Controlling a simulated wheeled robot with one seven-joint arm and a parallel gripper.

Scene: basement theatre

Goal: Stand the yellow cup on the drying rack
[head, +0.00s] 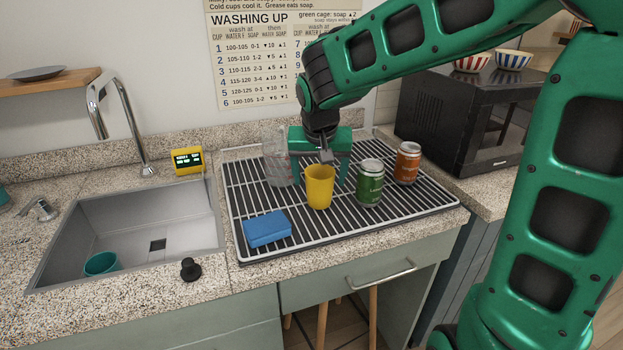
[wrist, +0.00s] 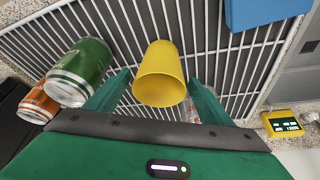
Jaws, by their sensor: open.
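The yellow cup (head: 319,188) stands upright on the drying rack (head: 349,230), between the blue sponge and the green can. In the wrist view the yellow cup (wrist: 161,74) lies between and just beyond the fingers. My gripper (head: 321,168) is open and empty, just behind and above the cup. The wrist view shows my gripper (wrist: 155,92) with one finger on either side of the cup's near part. I cannot tell whether the fingers touch it. The drying rack (wrist: 215,60) fills the background there.
A blue sponge (head: 267,229), a green can (head: 370,183), an orange can (head: 407,163) and a clear container (head: 277,165) are on the rack. The sink (head: 140,225) with a teal cup (head: 101,263) is left. A black microwave (head: 455,125) stands right.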

